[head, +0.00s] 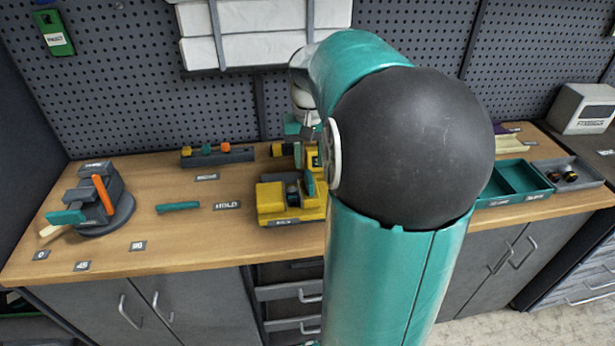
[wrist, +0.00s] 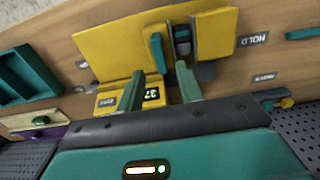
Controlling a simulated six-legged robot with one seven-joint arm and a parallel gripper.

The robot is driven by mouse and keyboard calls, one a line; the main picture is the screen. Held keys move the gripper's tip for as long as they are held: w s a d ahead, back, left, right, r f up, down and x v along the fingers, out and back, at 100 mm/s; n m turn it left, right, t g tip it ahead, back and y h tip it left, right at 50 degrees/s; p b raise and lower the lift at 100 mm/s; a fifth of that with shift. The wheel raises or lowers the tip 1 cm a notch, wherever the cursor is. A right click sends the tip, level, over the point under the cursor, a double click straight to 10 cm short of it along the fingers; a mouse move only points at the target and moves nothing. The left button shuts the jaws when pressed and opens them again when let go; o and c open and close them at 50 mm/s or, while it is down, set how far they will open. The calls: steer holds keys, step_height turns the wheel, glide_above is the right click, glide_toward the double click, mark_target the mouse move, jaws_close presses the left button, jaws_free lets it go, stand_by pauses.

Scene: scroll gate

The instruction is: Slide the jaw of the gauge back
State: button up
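The yellow gauge (head: 270,203) stands on the wooden bench near the middle, partly hidden behind my arm in the head view. In the wrist view it shows as a wide yellow plate (wrist: 108,50) and a yellow block (wrist: 214,33), with a small dark cylinder (wrist: 182,40) between them. A teal upright piece (wrist: 158,52) stands against the plate. A yellow number panel (wrist: 152,96) shows below. I cannot tell for sure which part is the jaw. My gripper (wrist: 160,69) is open over the gauge. Its two fingers are apart, with the teal piece's end showing between them. Contact is unclear.
A grey stand with an orange lever (head: 103,194) is at the left. A dark rack with pegs (head: 218,156) is behind. A loose teal bar (head: 178,207) lies left of the gauge. Teal trays (head: 515,183) stand at the right. A pegboard (head: 130,90) closes the back.

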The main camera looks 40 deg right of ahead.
mark_target(309, 177)
step_height(309, 177, down, 7)
steer(key=shift+r, duration=0.15)
jaws_close()
